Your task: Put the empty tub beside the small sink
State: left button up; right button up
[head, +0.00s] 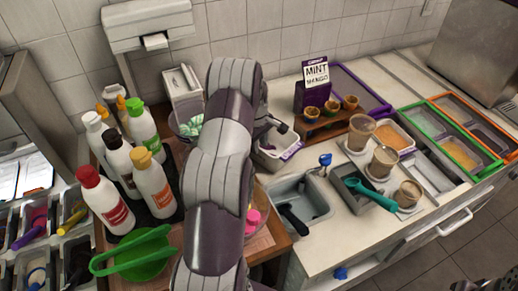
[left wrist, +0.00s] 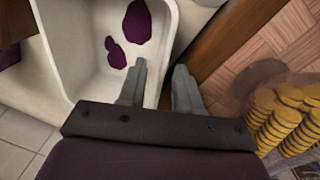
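The empty tub is a white tub with purple smears inside; it fills the upper left of the left wrist view (left wrist: 85,75). In the head view a white tub (head: 272,162) sits behind the small sink, partly hidden by my left arm. The small sink (head: 318,205) is a grey basin in the counter with a black-handled tool in it. My left gripper (left wrist: 160,85) is open at the tub's side wall, one finger over the inside and one outside; contact is unclear. In the head view it (head: 272,128) is mostly hidden behind my arm. My right gripper is not seen.
Several sauce bottles (head: 152,184) and a green bowl (head: 140,255) stand left of my arm. A second basin (head: 357,190) holds a teal scoop (head: 370,195). Cups (head: 384,162) stand right of it. A wooden stand (head: 330,122) is behind. Counter in front of the sinks is clear.

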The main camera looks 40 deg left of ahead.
pick_arm(q)
notch_tip(320, 180, up, 9)
jog(key=b, duration=0.1)
jog(key=s+d+m, duration=0.5)
jog(key=d+m, duration=0.3)
jog(key=d, duration=0.6)
jog(key=s+d+m, duration=0.9)
jog(key=s+d, duration=0.2)
jog(key=s, duration=0.2)
jog(key=shift+s+f, duration=0.4)
